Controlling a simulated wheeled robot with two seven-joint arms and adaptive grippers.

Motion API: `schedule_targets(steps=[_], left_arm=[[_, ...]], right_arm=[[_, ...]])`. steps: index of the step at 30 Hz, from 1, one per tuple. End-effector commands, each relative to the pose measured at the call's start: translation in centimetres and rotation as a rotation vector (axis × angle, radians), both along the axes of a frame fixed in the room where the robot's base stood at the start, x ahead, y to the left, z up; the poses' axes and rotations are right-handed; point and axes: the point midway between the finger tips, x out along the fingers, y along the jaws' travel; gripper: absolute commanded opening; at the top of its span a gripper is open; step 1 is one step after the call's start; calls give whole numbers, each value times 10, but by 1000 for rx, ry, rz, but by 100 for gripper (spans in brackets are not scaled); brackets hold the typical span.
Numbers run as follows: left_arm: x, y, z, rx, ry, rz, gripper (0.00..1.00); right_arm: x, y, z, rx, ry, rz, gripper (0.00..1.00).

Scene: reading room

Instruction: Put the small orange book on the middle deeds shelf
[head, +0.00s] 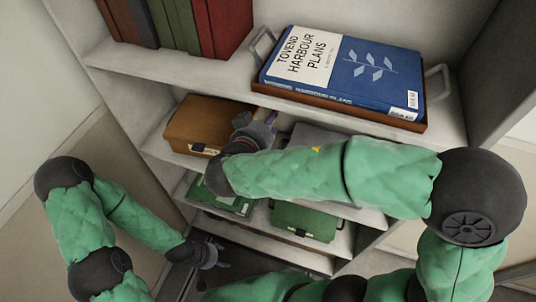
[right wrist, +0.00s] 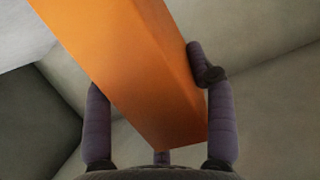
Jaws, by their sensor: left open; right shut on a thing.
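The small orange book (right wrist: 135,65) fills the upper middle of the right wrist view, held between the fingers of my right gripper (right wrist: 160,115). In the head view my right gripper (head: 262,128) reaches in at the middle shelf (head: 160,140), just right of a brown-orange box. The book cannot be made out there; the gripper and arm hide that part. My left gripper (head: 210,252) is open and empty, low in front of the shelving.
The brown-orange box (head: 200,118) stands on the middle shelf's left. A blue book (head: 375,65) lies in a brown tray above; several upright books (head: 180,22) stand upper left. Green boxes (head: 305,220) sit on the shelf below. My right forearm hides much of the middle shelf.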

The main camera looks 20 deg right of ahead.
Motion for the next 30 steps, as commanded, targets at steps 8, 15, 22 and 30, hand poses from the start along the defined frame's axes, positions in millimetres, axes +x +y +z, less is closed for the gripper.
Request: schedule_targets(steps=[8,15,22,30], left_arm=[[0,0,2,0,-1,0,63],[0,0,0,0,-1,0,63],[0,0,-9,0,-1,0,63],[0,0,-19,0,-1,0,63]], right_arm=[[-62,14,12,-31,-40,3,0],[-71,12,8,-42,-49,-5,0],[-30,-1,-12,-43,-46,-8,0],[20,-15,-45,-44,-44,-6,0]])
